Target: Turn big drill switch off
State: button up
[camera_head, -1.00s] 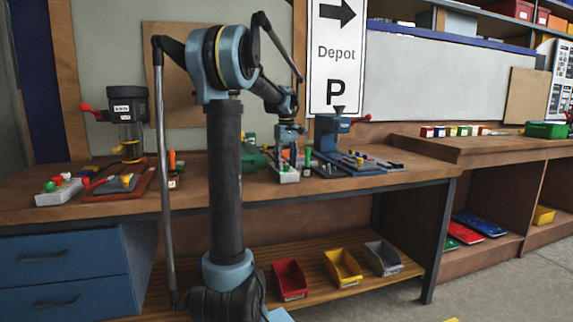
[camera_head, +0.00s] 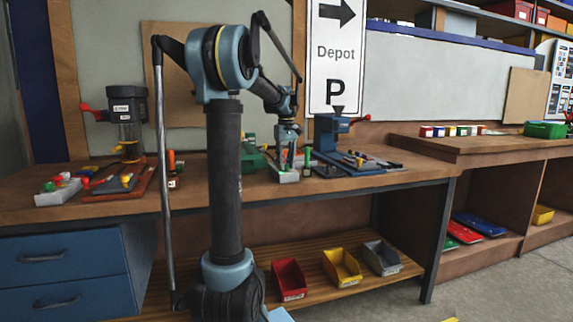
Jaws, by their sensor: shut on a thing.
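A big drill (camera_head: 127,103) with a dark top and a red handle stands at the left of the workbench. A grey control box (camera_head: 58,186) with several coloured knobs lies to its left. Another narrow grey box (camera_head: 288,176) stands mid-bench, left of a blue machine (camera_head: 331,133). My gripper (camera_head: 287,163) points down right over this narrow box, its fingers closed at the box's top. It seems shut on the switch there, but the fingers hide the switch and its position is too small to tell. The gripper is well right of the big drill.
A green item (camera_head: 252,158) and a small orange-topped item (camera_head: 172,168) stand left of my gripper. Tools lie on the bench (camera_head: 420,174) right of the blue machine. Red (camera_head: 289,280), yellow (camera_head: 342,267) and grey (camera_head: 381,257) bins sit on the lower shelf.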

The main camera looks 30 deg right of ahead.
jog(key=m, duration=1)
jog(key=shift+m, duration=0.4)
dwell(0.4)
jog(key=o, duration=1)
jog(key=shift+o, duration=0.4)
jog(key=shift+r, duration=3.95)
